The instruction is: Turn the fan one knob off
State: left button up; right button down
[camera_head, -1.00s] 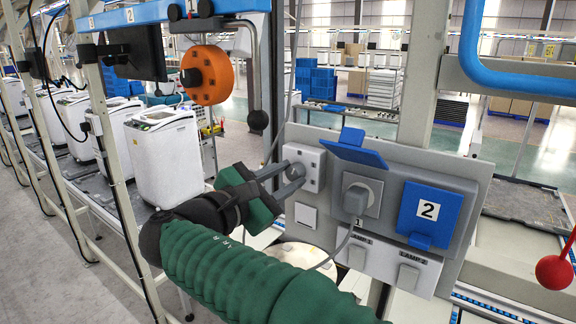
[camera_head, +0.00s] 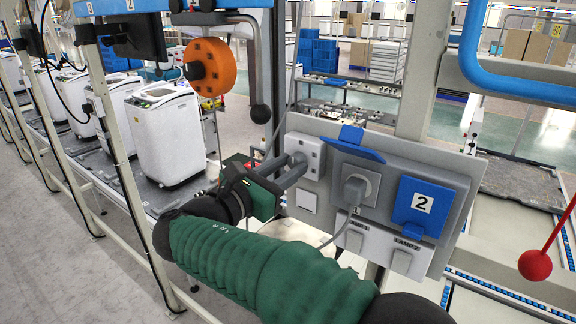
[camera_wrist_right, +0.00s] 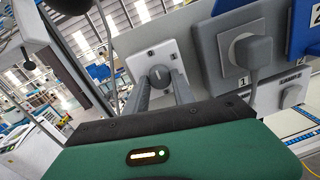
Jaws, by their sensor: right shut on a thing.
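The round grey knob (camera_head: 298,159) is on a pale square plate (camera_head: 311,150) at the left end of the grey wall panel (camera_head: 462,170). In the right wrist view the knob (camera_wrist_right: 160,76) shows a short light line, close to upright in the picture. My right gripper (camera_head: 294,168) reaches it from the left, and its two grey fingers are shut on the knob, one on each side. The fingers hide part of the knob in the head view. No fan label is readable beside it. My left gripper is not in view.
Right of the knob, a grey plug (camera_head: 355,189) sits in a socket below a raised blue cover (camera_head: 357,143). A closed blue cover (camera_head: 412,205) marked 2 and lamp switches (camera_head: 402,262) are close by. A red ball (camera_head: 535,265) hangs at far right.

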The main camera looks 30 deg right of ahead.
jog(key=shift+f, duration=0.2)
jog(key=c, duration=1.2)
grip_release()
jog(key=shift+c, duration=0.2)
jog(key=shift+o, duration=0.9)
jog(key=shift+w+a+r, duration=0.1)
jog(key=shift+a+r, duration=0.05)
jog(key=b+v, duration=0.5)
jog(key=v, duration=1.2)
jog(key=shift+a, duration=0.15)
jog(key=shift+w+d, duration=0.1)
jog(key=shift+d, duration=0.15)
